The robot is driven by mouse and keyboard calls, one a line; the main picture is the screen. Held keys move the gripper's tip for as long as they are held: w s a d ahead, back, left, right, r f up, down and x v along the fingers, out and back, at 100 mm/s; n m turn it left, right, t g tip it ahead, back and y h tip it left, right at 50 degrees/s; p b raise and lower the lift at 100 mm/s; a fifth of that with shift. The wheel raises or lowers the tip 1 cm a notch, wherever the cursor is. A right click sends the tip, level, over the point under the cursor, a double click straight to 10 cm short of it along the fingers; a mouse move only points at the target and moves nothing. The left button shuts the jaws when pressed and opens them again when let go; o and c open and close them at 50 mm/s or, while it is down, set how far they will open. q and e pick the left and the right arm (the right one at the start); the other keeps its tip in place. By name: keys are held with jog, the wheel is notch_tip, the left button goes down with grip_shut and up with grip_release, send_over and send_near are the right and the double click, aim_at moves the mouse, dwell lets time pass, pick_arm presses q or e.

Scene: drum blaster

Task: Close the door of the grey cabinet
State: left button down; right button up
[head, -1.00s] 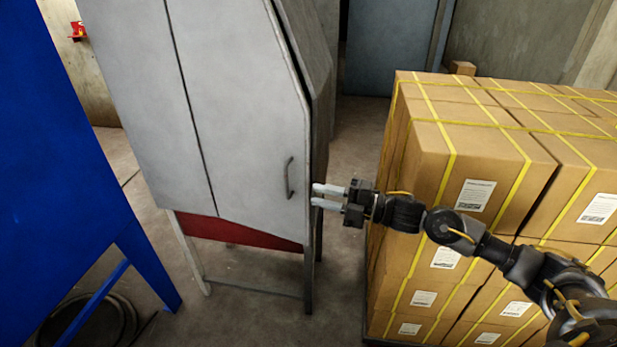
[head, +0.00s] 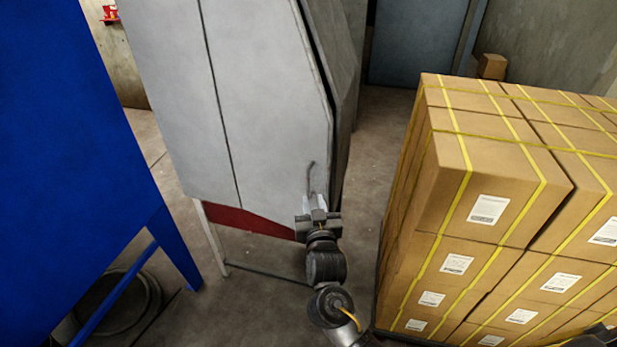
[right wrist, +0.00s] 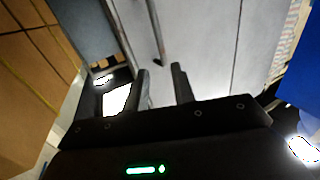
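The grey cabinet (head: 345,60) stands left of centre in the head view. Its door (head: 275,110) has a dark gap along its right edge, so it looks slightly ajar. The door's bar handle (head: 311,178) is near its lower right corner. My right gripper (head: 316,203) is at the door front, just below the handle and partly hiding it. In the right wrist view its two fingers (right wrist: 161,85) are spread with nothing between them. The handle (right wrist: 155,32) shows ahead of them, in front of the door face (right wrist: 200,45).
Strapped cardboard boxes (head: 500,190) are stacked on the right. A large blue structure (head: 70,150) stands on the left. The concrete floor between cabinet and boxes (head: 375,150) is clear. A small box (head: 491,66) lies at the back.

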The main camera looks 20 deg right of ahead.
aim_at(308, 179)
jog(key=w+p, duration=0.1)
jog(key=w, duration=0.2)
jog(key=w+d, duration=0.1)
jog(key=w, duration=0.3)
jog(key=w+p, duration=0.1)
jog(key=w, duration=0.2)
jog(key=shift+w+d+p, duration=0.25)
jog(key=shift+w+p, duration=0.05)
jog(key=shift+c, duration=0.3)
grip_shut()
